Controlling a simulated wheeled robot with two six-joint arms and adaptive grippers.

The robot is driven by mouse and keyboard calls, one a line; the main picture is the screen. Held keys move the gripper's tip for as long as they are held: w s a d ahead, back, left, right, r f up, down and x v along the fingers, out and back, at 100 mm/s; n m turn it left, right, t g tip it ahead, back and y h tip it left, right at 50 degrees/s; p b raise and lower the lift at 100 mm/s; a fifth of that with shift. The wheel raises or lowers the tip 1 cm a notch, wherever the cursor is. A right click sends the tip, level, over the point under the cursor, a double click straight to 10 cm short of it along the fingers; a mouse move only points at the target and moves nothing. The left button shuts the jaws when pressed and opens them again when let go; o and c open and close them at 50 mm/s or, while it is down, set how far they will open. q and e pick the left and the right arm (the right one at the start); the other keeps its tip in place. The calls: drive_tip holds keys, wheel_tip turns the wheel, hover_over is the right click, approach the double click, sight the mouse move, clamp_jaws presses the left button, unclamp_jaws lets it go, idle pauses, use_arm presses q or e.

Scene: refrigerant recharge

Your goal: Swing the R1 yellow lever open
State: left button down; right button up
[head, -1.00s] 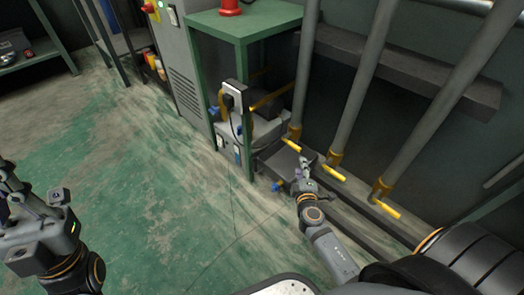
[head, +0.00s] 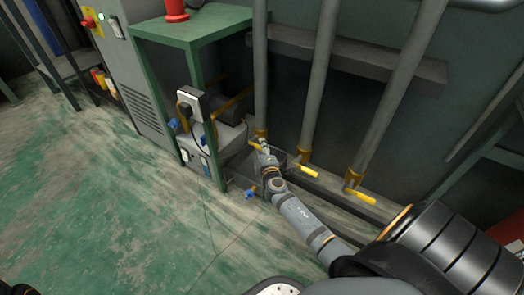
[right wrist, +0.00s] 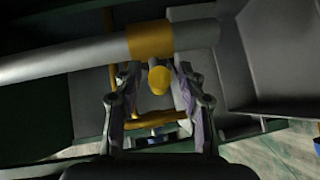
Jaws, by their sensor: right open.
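Three grey pipes carry yellow levers near the floor on the right side of the head view. The leftmost pipe (head: 260,75) has a gold collar, and my right gripper (head: 262,147) is at its lever and mostly hides it. In the right wrist view, that pipe (right wrist: 70,62) runs across with its gold collar (right wrist: 150,39). The rounded end of the yellow lever (right wrist: 159,80) is between my two fingers, which are open with a gap on each side. No label is readable to tell which lever is R1. My left gripper is not seen.
The middle lever (head: 308,171) and right lever (head: 360,196) stick out close beside my right arm. A green stand (head: 190,28) with a grey machine (head: 228,132) under it stands to the left. Open green floor (head: 90,210) lies at left.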

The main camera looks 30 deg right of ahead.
clamp_jaws()
idle(0.3)
idle(0.3)
